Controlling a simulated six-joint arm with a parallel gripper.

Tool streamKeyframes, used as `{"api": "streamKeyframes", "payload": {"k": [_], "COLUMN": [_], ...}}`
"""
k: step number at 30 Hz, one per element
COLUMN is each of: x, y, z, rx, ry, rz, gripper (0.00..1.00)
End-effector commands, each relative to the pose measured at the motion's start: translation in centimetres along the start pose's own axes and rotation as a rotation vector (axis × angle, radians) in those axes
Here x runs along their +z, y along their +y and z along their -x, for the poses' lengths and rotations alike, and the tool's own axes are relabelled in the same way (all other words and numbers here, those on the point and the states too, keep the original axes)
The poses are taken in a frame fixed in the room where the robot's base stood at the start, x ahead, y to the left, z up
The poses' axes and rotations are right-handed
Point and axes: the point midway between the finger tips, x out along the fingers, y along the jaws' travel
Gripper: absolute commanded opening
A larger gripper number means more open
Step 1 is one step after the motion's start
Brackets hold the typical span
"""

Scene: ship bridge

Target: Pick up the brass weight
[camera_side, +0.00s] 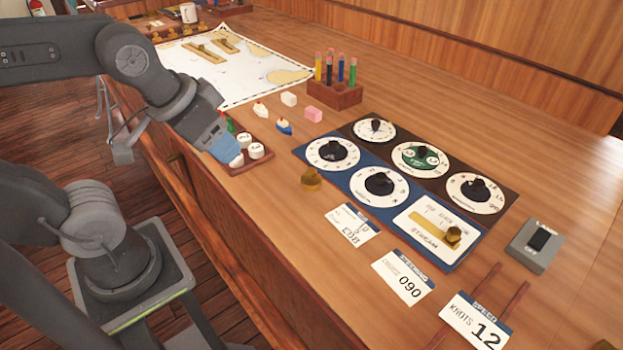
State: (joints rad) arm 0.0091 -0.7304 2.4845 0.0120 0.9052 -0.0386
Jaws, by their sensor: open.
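The brass weight (311,179) is a small, gold-coloured piece. It stands on the wooden desk near its front edge, just left of the blue dial panel. My gripper (119,152) is at the left, beyond the desk's front edge and well away from the weight. Its jaws are open and appear empty. They are small in view and partly hidden behind my wrist.
A tray (262,163) with white-topped pieces sits beneath my wrist. Small model boats and blocks (313,115) lie behind it. Dial panel (372,193), cards (403,279) and a pencil rack (336,94) stand nearby. Bare wood surrounds the weight's left side.

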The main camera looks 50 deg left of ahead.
Motion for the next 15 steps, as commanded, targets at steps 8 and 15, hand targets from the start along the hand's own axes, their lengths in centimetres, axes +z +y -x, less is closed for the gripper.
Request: {"api": "streamKeyframes", "payload": {"k": [8,15], "x": [-4.7,-8.9], "y": [1.6,4.3], "z": [-2.1,-6.0], "rx": [-0.112,-0.287], "ry": [-0.121,-0.128], "rz": [0.302,0.618], "gripper": [0.5,0.5]}}
